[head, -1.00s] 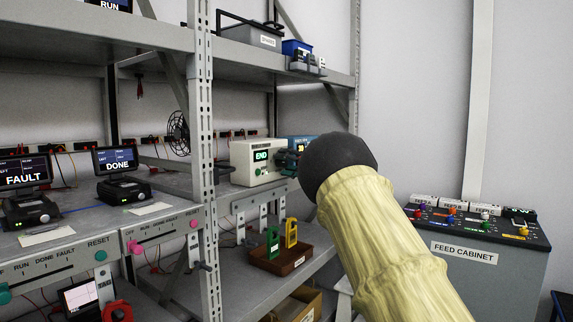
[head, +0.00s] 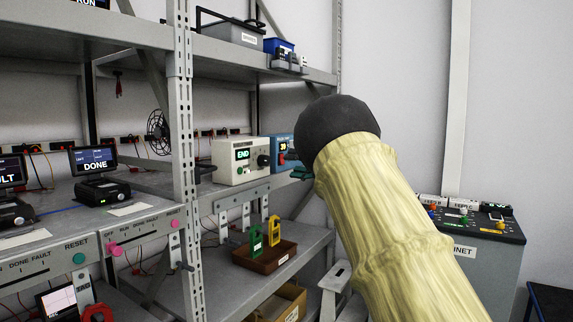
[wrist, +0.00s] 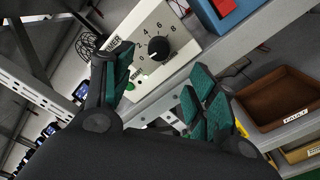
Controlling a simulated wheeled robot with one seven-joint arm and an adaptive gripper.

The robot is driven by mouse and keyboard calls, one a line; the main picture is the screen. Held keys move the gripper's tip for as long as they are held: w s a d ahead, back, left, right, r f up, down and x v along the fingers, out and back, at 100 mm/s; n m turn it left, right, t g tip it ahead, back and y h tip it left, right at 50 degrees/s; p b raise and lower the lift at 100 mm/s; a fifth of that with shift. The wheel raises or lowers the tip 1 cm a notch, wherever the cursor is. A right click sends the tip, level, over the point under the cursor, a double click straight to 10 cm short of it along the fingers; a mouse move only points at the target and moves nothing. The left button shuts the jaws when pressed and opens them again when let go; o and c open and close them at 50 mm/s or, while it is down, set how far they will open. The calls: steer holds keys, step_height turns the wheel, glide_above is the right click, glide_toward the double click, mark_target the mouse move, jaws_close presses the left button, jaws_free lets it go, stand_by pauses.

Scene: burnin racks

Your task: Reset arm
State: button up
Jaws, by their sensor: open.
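My arm, in a pale yellow sleeve, reaches up through the middle right of the head view and ends there in a dark round joint. A small teal part of my gripper (head: 302,173) shows at its left edge, the rest hidden behind the arm. In the wrist view my gripper (wrist: 160,90) is open, its teal-padded fingers apart with nothing between them. Beyond the fingers is the white timer box (head: 240,160) with a black dial; it also shows in the wrist view (wrist: 148,45). Its display reads END in the head view.
A brown tray (head: 265,265) with green and yellow pieces sits on the lower shelf. A blue box (head: 283,153) stands beside the timer. A screen reading DONE (head: 93,160) stands on the left shelf. The feed cabinet (head: 485,255) is at right, partly hidden by my arm.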

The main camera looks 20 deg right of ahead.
steer(key=shift+s+d, duration=0.25)
steer(key=shift+s, duration=0.05)
